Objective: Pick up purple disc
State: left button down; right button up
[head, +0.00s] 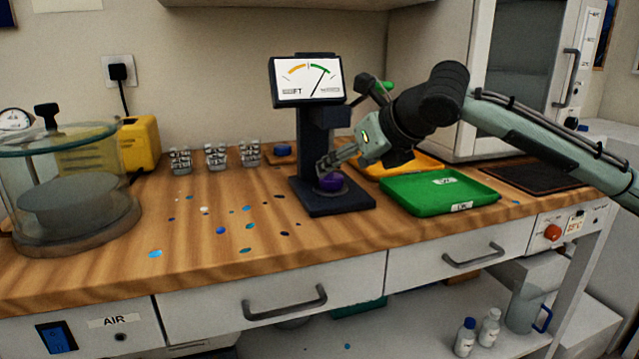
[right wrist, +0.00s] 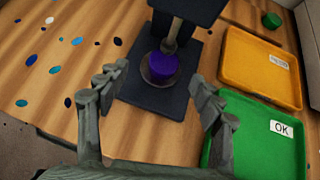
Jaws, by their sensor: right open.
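The purple disc (head: 332,183) sits on the round plate of the dark gauge stand, below its plunger. It also shows in the right wrist view (right wrist: 162,67), beyond and between my fingers. My right gripper (head: 326,163) reaches in from the right, close to the disc in the head view, and partly covers the plunger area. In the right wrist view my right gripper (right wrist: 158,92) is open, its two fingers apart with nothing between the tips. The left gripper is not in view.
A green tray (head: 425,206) marked OK and an orange tray (right wrist: 255,91) lie right of the gauge stand (head: 360,200). Its dial (head: 306,80) stands above. Several glass cups (head: 216,157) are behind left. A glass vacuum chamber (head: 128,190) stands at far left. Coloured spots dot the wood between.

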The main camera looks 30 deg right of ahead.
aim_at(332, 177)
jog(key=x, duration=0.6)
jog(key=shift+w+d+f, duration=0.15)
jog(key=shift+d+f, duration=0.1)
jog(key=shift+d, duration=0.1)
jog(key=c, duration=1.2)
